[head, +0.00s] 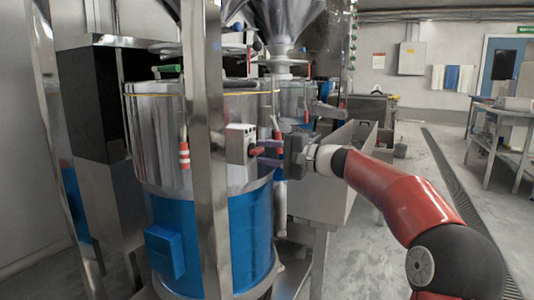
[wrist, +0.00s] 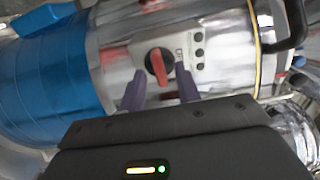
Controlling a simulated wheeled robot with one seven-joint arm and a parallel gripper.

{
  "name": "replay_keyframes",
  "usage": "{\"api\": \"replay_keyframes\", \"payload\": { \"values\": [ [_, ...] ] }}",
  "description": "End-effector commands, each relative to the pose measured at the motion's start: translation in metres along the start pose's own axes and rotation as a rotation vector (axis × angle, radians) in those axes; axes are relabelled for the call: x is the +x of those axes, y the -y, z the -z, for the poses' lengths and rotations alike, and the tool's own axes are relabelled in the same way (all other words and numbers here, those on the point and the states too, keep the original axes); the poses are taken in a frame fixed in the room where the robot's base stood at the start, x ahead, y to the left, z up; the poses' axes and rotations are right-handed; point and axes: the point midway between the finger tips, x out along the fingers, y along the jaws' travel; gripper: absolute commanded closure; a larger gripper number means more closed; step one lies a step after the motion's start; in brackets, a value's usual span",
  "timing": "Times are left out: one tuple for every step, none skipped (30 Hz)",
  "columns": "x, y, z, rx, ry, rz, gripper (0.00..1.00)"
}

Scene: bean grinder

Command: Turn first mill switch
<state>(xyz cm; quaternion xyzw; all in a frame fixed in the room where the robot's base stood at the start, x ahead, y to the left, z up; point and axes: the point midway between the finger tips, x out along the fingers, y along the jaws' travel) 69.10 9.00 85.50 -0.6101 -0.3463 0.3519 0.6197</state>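The mill switch is a red knob on a black round base (wrist: 158,65), set on a light grey box with several small dark buttons. In the head view the switch box (head: 239,143) sits on the side of the steel and blue mill (head: 155,135). My gripper (head: 264,152) points at it from the right. In the wrist view my gripper's two purple fingers (wrist: 160,88) are apart, one on each side of the knob's lower end. Nothing is held between them. Whether the fingertips touch the box I cannot tell.
A steel post (head: 207,150) stands in front of the mill, just left of the switch box. Steel bins (head: 325,190) stand behind my gripper. A second mill (head: 297,105) is farther back. Open floor (head: 425,165) lies to the right.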

Motion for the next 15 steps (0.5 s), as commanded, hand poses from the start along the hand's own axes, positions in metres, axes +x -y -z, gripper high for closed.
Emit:
{"api": "replay_keyframes", "payload": {
  "values": [
    [-0.003,0.000,0.001,-0.001,-0.002,0.000,0.67],
    [-0.006,0.000,0.001,-0.001,-0.003,0.000,0.67],
    [-0.011,0.000,0.001,-0.001,-0.003,0.000,0.67],
    [-0.015,-0.001,0.001,-0.001,-0.004,-0.001,0.67],
    [-0.020,-0.001,0.001,0.000,-0.004,-0.001,0.67],
    [-0.028,-0.001,0.001,0.000,-0.005,-0.001,0.67],
    [-0.033,-0.001,0.001,0.000,-0.005,0.000,0.67],
    [-0.038,-0.001,0.001,-0.001,-0.006,0.000,0.67],
    [-0.046,-0.001,0.001,0.000,-0.005,-0.001,0.67],
    [-0.050,-0.001,0.001,0.001,-0.005,-0.001,0.67],
    [-0.055,-0.001,0.001,0.001,-0.005,-0.001,0.67],
    [-0.061,-0.001,0.001,0.000,-0.004,-0.001,0.67],
    [-0.064,-0.001,0.001,0.000,-0.004,-0.001,0.67],
    [-0.068,0.000,0.001,0.000,-0.003,-0.001,0.67],
    [-0.071,-0.001,0.001,0.000,-0.002,-0.001,0.67]
  ]
}}
